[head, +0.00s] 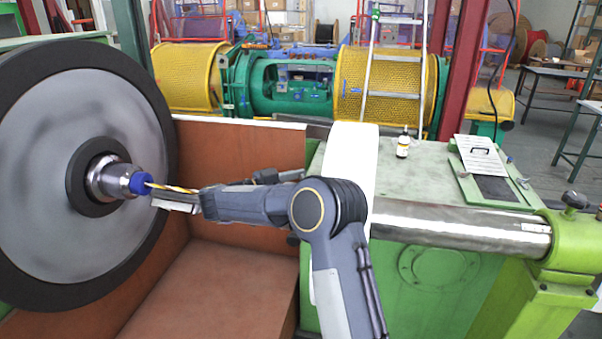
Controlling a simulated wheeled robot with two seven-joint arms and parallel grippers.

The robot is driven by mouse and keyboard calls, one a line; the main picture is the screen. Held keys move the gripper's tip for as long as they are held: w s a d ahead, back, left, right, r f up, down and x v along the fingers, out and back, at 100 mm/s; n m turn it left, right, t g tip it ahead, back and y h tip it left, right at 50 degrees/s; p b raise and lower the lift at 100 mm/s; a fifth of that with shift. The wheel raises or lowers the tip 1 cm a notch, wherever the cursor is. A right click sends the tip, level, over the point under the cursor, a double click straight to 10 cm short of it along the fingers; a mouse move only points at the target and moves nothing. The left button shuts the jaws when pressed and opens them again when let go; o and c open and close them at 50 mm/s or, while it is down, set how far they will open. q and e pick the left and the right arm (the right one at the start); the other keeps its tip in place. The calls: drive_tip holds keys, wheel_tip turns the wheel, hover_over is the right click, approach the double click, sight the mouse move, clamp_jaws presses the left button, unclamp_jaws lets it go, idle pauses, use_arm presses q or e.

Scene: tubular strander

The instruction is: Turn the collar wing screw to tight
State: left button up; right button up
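A blue collar (139,183) sits at the end of the metal hub (108,181) in the middle of the big grey and black reel at the left. My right gripper (153,194) points left, with its tips close beside the collar's right side. A thin yellow piece and a pale metal piece show at the gripper's end. I cannot tell whether the gripper is open or shut, or whether it touches the collar. I cannot make out the wing screw; it is too small or hidden by the gripper. My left gripper is not in view.
The reel (50,190) stands close at the left, above a brown cradle (235,285). A white upright disc (347,160) and a steel shaft (465,228) are at the right. A small bottle (403,145) and a white panel (480,155) are on the green housing.

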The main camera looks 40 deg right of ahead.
drive_tip(key=m+g+y+p, duration=0.1)
drive_tip(key=g+p, duration=0.1)
drive_tip(key=m+g+y+p, duration=0.1)
drive_tip(key=m+g+p, duration=0.2)
drive_tip(key=g+p, duration=0.1)
drive_tip(key=shift+w+r+m+g+y+p, duration=0.3)
drive_tip(key=shift+w+y, duration=0.05)
drive_tip(key=shift+y, duration=0.05)
drive_tip(key=shift+d+f+m+g+y+p, duration=0.15)
drive_tip(key=shift+m+g+y+p, duration=0.4)
drive_tip(key=shift+p, duration=0.25)
drive_tip(key=shift+f+g+p, duration=0.1)
drive_tip(key=shift+g+p, duration=0.15)
drive_tip(key=shift+p, duration=0.1)
drive_tip(key=shift+m+y, duration=0.25)
drive_tip(key=shift+f, duration=0.1)
drive_tip(key=o, duration=1)
